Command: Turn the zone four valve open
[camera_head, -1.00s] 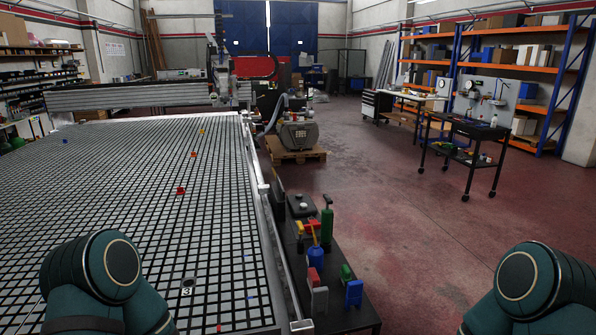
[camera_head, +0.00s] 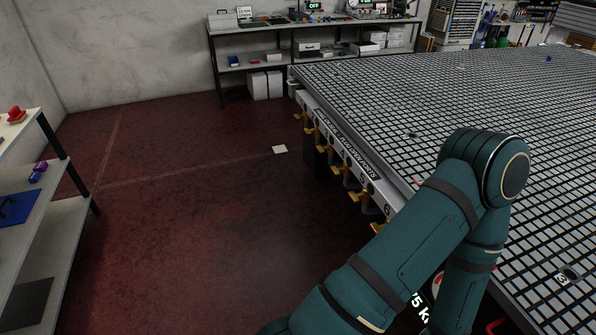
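A row of yellow valve handles (camera_head: 355,196) hangs along the near side rail of the grid table (camera_head: 400,80). Numbers are printed on the rail above them. I can read a 6 at the near end of the row and what looks like a 5 behind it. The handle that looks like the zone four valve (camera_head: 337,170) is farther along, but its number is too small to read and its handle's turn is not clear. One of my teal arms (camera_head: 390,270) crosses the lower right and covers part of the table's near edge. Neither gripper is in view.
Open dark red floor (camera_head: 220,210) lies left of the valve row. A shelf rack (camera_head: 30,205) stands at the left edge. A workbench (camera_head: 260,62) with boxes stands against the back wall. A white sheet (camera_head: 279,150) lies on the floor.

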